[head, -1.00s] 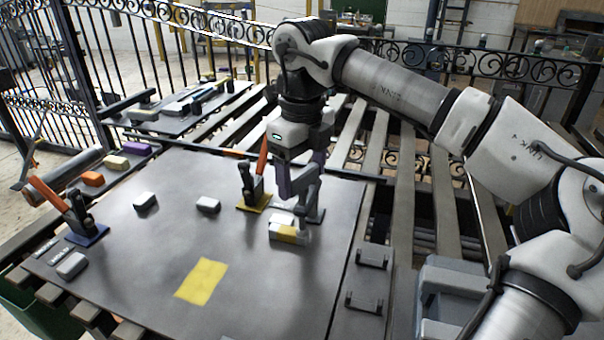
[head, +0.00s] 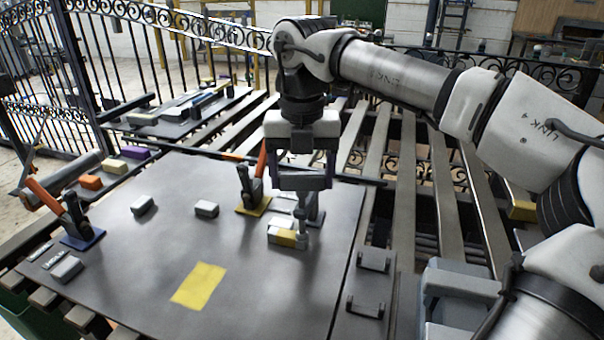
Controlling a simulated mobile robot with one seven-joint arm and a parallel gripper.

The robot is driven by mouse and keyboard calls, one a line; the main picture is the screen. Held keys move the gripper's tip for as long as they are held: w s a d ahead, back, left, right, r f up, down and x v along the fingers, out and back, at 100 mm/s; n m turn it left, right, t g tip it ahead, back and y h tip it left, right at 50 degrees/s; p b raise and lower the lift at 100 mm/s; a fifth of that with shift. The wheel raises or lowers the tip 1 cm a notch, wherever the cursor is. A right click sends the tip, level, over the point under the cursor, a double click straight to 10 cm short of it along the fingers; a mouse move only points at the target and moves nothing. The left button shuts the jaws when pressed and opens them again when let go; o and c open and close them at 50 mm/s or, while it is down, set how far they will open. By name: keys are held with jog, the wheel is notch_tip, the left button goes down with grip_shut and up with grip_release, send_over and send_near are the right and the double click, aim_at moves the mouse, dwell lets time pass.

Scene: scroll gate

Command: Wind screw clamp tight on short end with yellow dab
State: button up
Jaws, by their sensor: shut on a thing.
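The screw clamp (head: 301,214) is a grey upright device on a grey base near the back right of the dark plate. Its spindle comes down at the right end of a pale block. That short end carries a yellow dab (head: 286,237). Whether the spindle foot presses on the block is too small to tell. My gripper (head: 302,187) points straight down above the clamp, shut on the top of its spindle. The fingers hide most of the clamp's handle.
A toggle clamp with an orange handle (head: 262,160) stands on a yellow base close to the left. Another (head: 73,215) stands on a blue base at the far left. Small pale blocks and a yellow patch (head: 199,285) lie on the plate.

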aim_at(302, 173)
jog(key=shift+r+m, duration=0.15)
jog(key=shift+m, duration=0.45)
jog(key=o, duration=1)
notch_tip(302, 173, up, 14)
jog(key=shift+f+p, duration=0.1)
jog(key=shift+p, duration=1.05)
